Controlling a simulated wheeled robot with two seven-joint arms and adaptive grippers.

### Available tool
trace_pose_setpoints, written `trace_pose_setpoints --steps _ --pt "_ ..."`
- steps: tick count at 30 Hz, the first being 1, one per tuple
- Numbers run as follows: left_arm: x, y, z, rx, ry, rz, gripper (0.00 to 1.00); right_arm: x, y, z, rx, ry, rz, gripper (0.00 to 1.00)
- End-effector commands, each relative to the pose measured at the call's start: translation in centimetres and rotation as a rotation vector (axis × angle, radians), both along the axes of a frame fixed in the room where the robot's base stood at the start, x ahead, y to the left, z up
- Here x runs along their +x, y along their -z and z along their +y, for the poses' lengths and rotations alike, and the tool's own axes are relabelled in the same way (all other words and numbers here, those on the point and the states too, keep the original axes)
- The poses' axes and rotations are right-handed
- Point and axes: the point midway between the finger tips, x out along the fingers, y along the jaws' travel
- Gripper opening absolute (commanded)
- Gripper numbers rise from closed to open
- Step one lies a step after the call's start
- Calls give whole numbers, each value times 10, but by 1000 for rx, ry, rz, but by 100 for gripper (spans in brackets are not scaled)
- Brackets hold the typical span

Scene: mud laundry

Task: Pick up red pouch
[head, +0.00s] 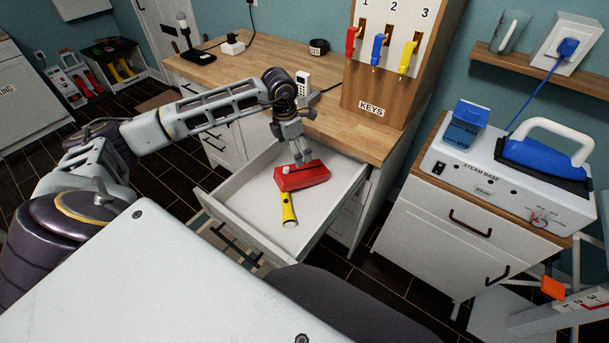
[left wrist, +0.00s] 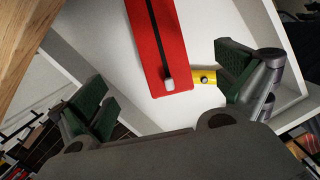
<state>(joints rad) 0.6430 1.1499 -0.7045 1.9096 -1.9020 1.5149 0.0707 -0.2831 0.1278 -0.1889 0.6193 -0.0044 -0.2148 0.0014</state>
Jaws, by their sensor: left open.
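The red pouch (head: 305,177) lies in the open white drawer (head: 240,205), with a dark zip line and a pale pull at one end. My left gripper (head: 300,160) is directly above the pouch in the head view, pointing down. In the left wrist view the pouch (left wrist: 157,40) shows between the two spread green-padded fingers of my left gripper (left wrist: 165,90), nearer the top of the picture. The fingers are open and hold nothing. Whether a fingertip touches the pouch I cannot tell. My right gripper is not in view.
The wooden counter edge (head: 340,135) is behind the drawer. A key rack (head: 385,60) and a steam iron base (head: 500,165) stand to the right.

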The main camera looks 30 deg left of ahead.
Motion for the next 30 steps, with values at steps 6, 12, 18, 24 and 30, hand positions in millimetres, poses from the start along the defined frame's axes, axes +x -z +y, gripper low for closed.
trace_pose_setpoints --steps 6,12,18,24,30 --pt "0 0 0 0 0 0 100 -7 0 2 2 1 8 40" --pt "2 12 -1 0 -1 1 100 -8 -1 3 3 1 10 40" --pt "5 36 -3 -1 0 3 100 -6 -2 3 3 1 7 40" --pt "8 62 -6 -2 -1 3 100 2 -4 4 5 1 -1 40" --pt "11 81 -7 0 -1 1 100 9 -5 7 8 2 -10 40"
